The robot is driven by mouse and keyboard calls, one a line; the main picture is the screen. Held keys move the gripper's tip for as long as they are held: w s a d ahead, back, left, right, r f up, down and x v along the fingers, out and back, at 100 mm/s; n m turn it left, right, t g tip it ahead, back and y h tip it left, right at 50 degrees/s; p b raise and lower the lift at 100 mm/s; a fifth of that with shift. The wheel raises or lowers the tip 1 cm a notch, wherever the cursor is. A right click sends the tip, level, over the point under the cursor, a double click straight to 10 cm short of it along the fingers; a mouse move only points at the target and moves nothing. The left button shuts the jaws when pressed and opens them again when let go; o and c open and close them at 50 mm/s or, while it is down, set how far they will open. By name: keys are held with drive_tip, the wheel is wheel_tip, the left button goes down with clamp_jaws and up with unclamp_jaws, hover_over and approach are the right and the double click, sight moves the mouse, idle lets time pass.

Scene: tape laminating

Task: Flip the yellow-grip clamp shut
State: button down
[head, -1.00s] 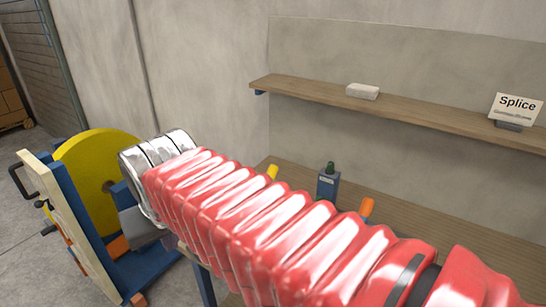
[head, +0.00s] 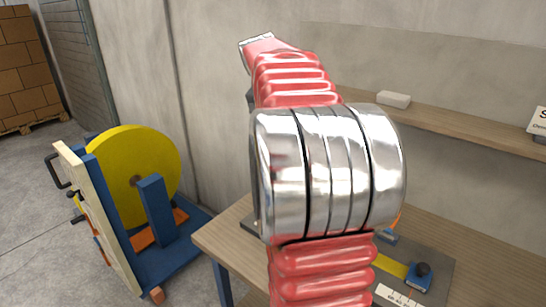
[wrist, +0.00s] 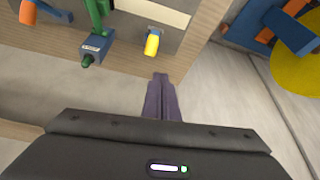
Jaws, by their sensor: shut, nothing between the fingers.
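The clamp's yellow grip (wrist: 152,42) shows in the wrist view near the front edge of the table, beside a pale strip. It sticks out toward the camera; whether the clamp bar is up or down I cannot tell. My gripper (wrist: 161,78) is shut and empty, its dark fingertips just below the yellow grip in the picture, with a small gap in the image. Touch or depth cannot be judged. In the head view my red and silver arm covers much of the table, and I cannot make out the clamp's yellow grip there.
A blue block with a green knob (wrist: 95,48) stands left of the yellow grip, with a green handle (wrist: 98,12) behind it. An orange grip (wrist: 28,10) is farther left. A yellow reel on a blue stand (head: 130,165) is left of the table (head: 222,240); a shelf (head: 450,125) runs behind.

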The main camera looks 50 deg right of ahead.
drive_tip(key=s+d+m, duration=0.1)
drive_tip(key=d, duration=0.5)
drive_tip(key=shift+f+m+g, duration=0.25)
drive_tip(key=shift+m+g, duration=0.15)
drive_tip(key=x, duration=0.3)
drive_tip(key=a+x, duration=0.1)
drive_tip(key=x, duration=0.3)
drive_tip(key=a+f+x, duration=0.1)
drive_tip(key=x, duration=0.2)
drive_tip(key=shift+s+f, duration=0.1)
drive_tip(key=shift+f, duration=0.2)
drive_tip(key=shift+a+f, duration=0.45)
